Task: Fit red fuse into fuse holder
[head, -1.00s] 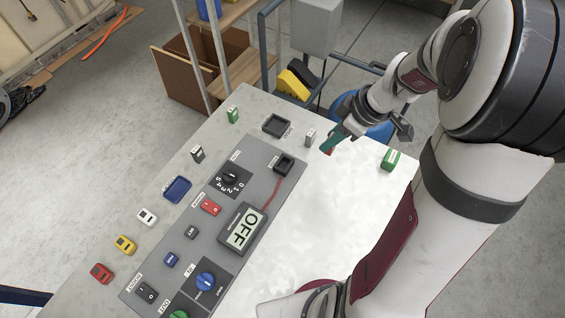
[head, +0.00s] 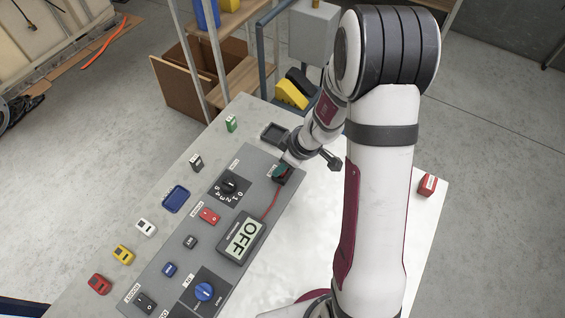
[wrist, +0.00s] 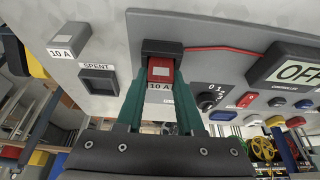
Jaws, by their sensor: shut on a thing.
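The red fuse (wrist: 160,72) is between the green fingertips of my gripper (wrist: 160,92), which is shut on it. A white "10 A" label shows at its lower edge in the wrist view. The fuse is at the black fuse holder (wrist: 162,46), whose rim shows just above it. I cannot tell how deep it sits. In the head view my gripper (head: 281,172) is over the holder (head: 287,178) at the panel's upper end, covering part of it and hiding the fuse.
The empty black SPENT tray (head: 274,134) is beside the panel, near a grey "10 A" block (wrist: 69,38). A red block (head: 427,184) stands at the table's right edge. The OFF display (head: 243,237) and rotary dial (head: 229,183) are close by. A red wire runs from the holder.

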